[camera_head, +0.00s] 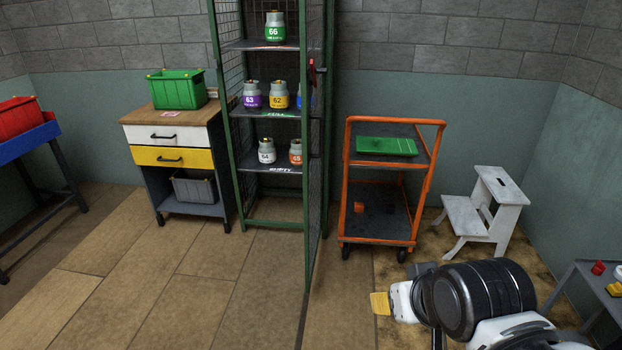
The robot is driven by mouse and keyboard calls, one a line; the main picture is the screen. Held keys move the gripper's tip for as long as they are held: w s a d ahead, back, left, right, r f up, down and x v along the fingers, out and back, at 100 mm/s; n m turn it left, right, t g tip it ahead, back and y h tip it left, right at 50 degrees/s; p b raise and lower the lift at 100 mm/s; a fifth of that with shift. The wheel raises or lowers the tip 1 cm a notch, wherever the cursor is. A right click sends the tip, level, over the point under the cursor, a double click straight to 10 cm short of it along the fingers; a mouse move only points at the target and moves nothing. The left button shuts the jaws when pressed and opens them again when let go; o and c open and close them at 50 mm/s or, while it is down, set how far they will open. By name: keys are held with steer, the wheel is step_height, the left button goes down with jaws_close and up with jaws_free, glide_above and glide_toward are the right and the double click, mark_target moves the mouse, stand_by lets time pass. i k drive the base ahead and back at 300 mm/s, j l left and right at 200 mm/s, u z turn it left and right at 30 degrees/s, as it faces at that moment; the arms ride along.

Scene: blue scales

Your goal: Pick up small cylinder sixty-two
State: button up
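Small cylinder sixty-two (278,101) is grey-topped with a yellow band marked 62. It stands upright on the middle shelf of the green mesh cabinet (262,225), between purple cylinder 63 (252,100) on its left and a blue-banded cylinder (299,99), partly hidden by the cabinet frame, on its right. The cabinet's mesh door (314,190) stands open toward me. My gripper (380,303) is at the lower right, pointing left with a yellow tip, well apart from the cabinet. Its fingers are too unclear to tell open from shut.
Green cylinder 66 (274,29) is on the top shelf; white cylinder 64 (266,152) and an orange one (295,152) are on the lower shelf. An orange cart (383,183) and white step stool (486,213) stand right of the cabinet. Floor ahead is clear left of the door.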

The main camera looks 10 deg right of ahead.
mark_target(279, 95)
steer(key=i+j, duration=0.35)
steer(key=i+j+u, duration=0.15)
steer(key=i+j, duration=0.2)
steer(key=i, duration=0.15)
steer(key=i+j, duration=0.3)
steer(key=i, duration=0.15)
steer(key=i+j+u, duration=0.1)
steer(key=i+j, duration=0.2)
steer(key=i, duration=0.15)
steer(key=i+j+u, duration=0.1)
steer(key=i+j, duration=0.15)
steer(key=i, duration=0.2)
steer(key=i+j, duration=0.25)
steer(key=i, duration=0.25)
steer(key=i+j+u, duration=0.1)
steer(key=i, duration=0.35)
steer(key=i+j+u, duration=0.1)
steer(key=i+j, duration=0.2)
steer(key=i, duration=0.2)
steer(key=k+l+z, duration=0.1)
steer(key=l+z, duration=0.25)
steer(key=k+l+z, duration=0.1)
steer(key=l+z, duration=0.55)
steer(key=l, duration=0.15)
